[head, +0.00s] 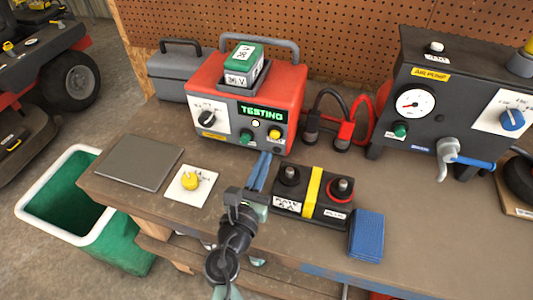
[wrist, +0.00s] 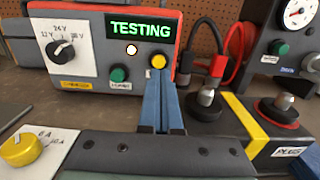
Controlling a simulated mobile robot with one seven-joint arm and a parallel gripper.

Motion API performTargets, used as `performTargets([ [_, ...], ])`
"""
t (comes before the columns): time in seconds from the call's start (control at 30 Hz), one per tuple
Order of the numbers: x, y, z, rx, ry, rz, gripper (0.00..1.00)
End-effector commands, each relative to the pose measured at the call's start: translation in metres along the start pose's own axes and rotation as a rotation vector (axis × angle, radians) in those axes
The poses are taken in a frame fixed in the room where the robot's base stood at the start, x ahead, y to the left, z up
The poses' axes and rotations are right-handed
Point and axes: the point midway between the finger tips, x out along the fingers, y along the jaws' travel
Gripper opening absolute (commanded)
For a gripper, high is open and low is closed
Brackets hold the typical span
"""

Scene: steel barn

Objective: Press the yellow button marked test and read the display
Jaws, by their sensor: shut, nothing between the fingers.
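The red tester (head: 247,90) stands at the back of the bench. Its display (head: 261,114) shows green letters reading TESTING, also clear in the wrist view (wrist: 140,29). The yellow button (head: 274,134) is on the front panel, right of a green button (head: 245,138); its label cannot be read. In the wrist view the yellow button (wrist: 158,61) shows just above my fingertips. My gripper (head: 264,156) has its blue fingers shut and empty, pointing at the panel. In the head view the tips look a little short of the yellow button.
A black battery (head: 312,198) with two posts and a yellow strap sits right of my fingers. A yellow knob (head: 190,181) on a white plate stands left. A blue cloth (head: 366,236) lies at the front, the air pump (head: 421,90) at right.

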Motion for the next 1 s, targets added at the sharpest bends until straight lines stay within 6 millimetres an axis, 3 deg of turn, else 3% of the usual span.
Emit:
performTargets([
  [0.2,-0.048,0.0,-0.003,-0.001,0.004,0.002,0.0],
  [0.4,-0.074,0.001,-0.002,0.0,0.003,0.003,0.0],
  [1.0,-0.081,0.001,-0.001,-0.001,0.003,0.002,0.0],
])
